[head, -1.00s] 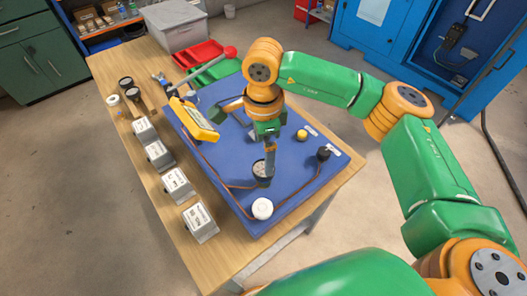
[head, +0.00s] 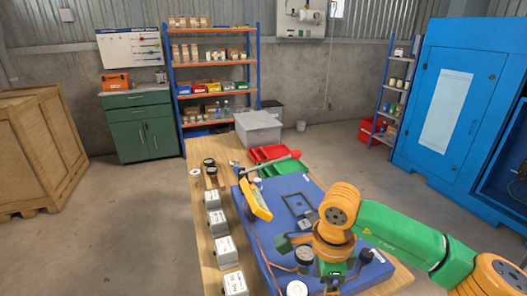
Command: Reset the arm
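My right arm (head: 400,230) comes in from the right over the blue mat (head: 275,190) on the wooden table. My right gripper (head: 334,284) points down over the front part of the mat; its fingertips are largely hidden by the wrist, so I cannot tell whether it is open or shut. A round dark gauge (head: 305,256) stands just left of it. A black knob-like part (head: 365,257) is to its right, and a white round cap (head: 297,288) is at the bottom edge. My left gripper is not in view.
A yellow handheld meter (head: 256,201) stands on the mat. Several grey labelled boxes (head: 225,250) line the left table edge. Red (head: 268,153) and green (head: 288,167) trays and a grey bin (head: 258,128) are at the back. A blue cabinet (head: 450,95) stands right.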

